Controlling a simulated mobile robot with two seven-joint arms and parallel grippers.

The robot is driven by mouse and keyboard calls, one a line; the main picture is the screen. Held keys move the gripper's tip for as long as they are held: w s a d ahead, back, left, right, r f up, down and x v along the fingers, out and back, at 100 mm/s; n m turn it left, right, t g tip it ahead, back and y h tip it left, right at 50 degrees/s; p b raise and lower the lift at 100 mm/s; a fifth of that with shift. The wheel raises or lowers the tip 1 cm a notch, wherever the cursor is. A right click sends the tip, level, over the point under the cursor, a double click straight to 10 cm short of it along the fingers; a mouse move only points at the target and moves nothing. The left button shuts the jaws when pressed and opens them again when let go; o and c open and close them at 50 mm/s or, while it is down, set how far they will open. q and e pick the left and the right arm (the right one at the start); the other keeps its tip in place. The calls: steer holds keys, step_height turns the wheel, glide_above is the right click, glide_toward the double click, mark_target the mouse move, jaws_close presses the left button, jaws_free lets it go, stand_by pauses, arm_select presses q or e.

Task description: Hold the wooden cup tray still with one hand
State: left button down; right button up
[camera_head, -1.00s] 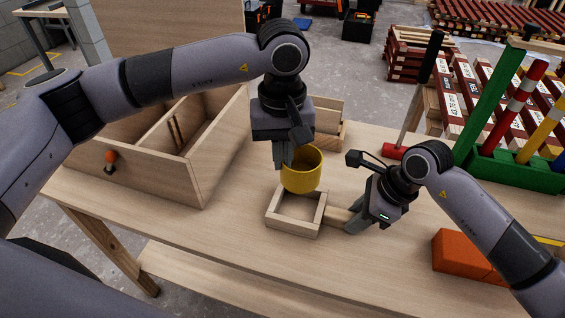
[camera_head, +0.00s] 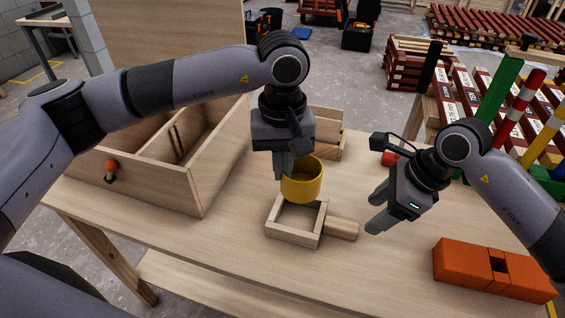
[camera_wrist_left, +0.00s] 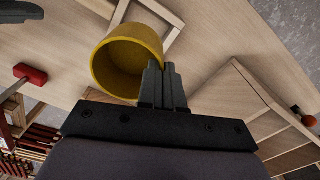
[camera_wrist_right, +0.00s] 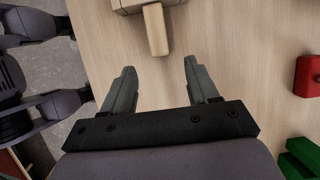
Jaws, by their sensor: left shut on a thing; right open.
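The wooden cup tray (camera_head: 292,239) is a small square frame with a handle (camera_head: 342,229) pointing right, on the table. The handle also shows in the right wrist view (camera_wrist_right: 156,30). My left gripper (camera_head: 284,172) is shut on the wall of a yellow cup (camera_head: 303,184). The cup is upright above the tray's back part in the head view; I cannot tell whether it touches the tray. The cup also shows in the left wrist view (camera_wrist_left: 128,62). My right gripper (camera_head: 376,211) is open and empty, just right of the handle's end and apart from it.
An open wooden box (camera_head: 190,176) with an orange-tipped knob stands left on the table (camera_head: 225,250). Orange blocks (camera_head: 490,270) lie at the front right. A small wooden holder (camera_head: 327,130) stands behind the cup. A red-headed tool (camera_head: 390,158) is behind my right arm.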

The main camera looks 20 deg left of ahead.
steer(key=v, duration=0.5)
arm_select(q)
steer(key=shift+s, duration=0.1)
arm_select(e)
steer(key=shift+s, duration=0.1)
stand_by(0.3)
